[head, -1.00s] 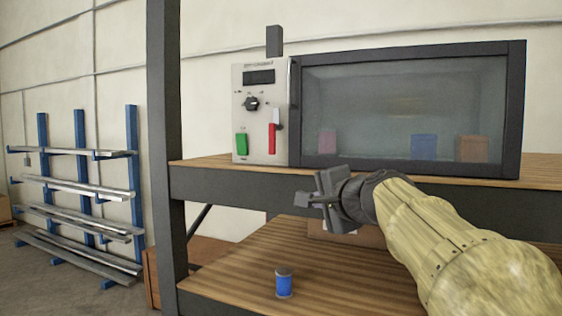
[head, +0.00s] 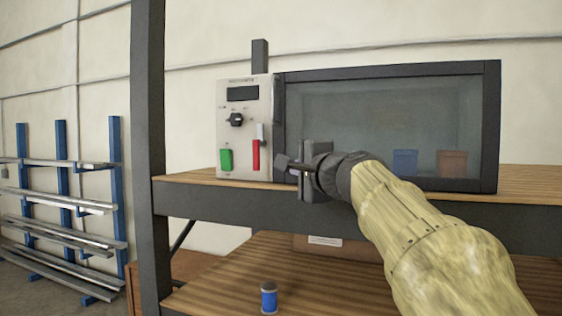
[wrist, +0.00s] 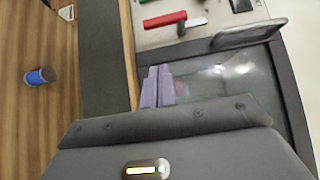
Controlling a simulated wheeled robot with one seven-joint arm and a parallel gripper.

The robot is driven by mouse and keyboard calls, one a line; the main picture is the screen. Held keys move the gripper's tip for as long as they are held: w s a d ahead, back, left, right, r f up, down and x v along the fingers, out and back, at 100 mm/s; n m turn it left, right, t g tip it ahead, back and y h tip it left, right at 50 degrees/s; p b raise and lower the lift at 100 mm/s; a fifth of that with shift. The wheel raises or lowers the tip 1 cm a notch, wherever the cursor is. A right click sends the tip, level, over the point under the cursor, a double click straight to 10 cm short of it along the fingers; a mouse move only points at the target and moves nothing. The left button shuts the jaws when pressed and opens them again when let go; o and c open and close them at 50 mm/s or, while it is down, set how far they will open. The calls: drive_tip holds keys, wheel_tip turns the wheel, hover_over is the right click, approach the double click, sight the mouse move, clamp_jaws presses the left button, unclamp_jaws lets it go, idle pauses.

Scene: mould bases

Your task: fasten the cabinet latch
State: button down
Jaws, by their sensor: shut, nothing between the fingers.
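The cabinet (head: 492,130) is a dark-framed box with a glass front and a pale control panel (head: 228,105) on its left. A red lever (head: 256,155) with a grey piece above it (head: 261,131) is upright on the panel, right of a green switch (head: 226,159). The red lever (wrist: 164,20) also shows in the wrist view, beside a grey handle (wrist: 248,34). My gripper (head: 284,165) is shut and empty, in front of the glass's lower left corner, just right of the lever. Its fingers (wrist: 156,86) appear apart from the lever.
The cabinet stands on a wooden shelf (head: 190,179) with a dark front beam. A dark post (head: 147,120) rises at the left. A blue can (head: 269,297) stands on the lower shelf, with a brown box (head: 345,250) behind it. Blue and orange blocks show through the glass.

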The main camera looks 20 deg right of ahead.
drive_tip(key=w+a+p, duration=0.1)
drive_tip(key=w, duration=0.1)
drive_tip(key=w+a+p, duration=0.1)
drive_tip(key=w, duration=0.2)
drive_tip(key=w+a+p, duration=0.1)
drive_tip(key=w+a, duration=0.1)
drive_tip(key=shift+w+p, duration=0.3)
drive_tip(key=shift+w, duration=0.05)
drive_tip(key=shift+a+f+b, duration=0.15)
drive_tip(key=shift+f+b, duration=0.1)
drive_tip(key=shift+b, duration=0.55)
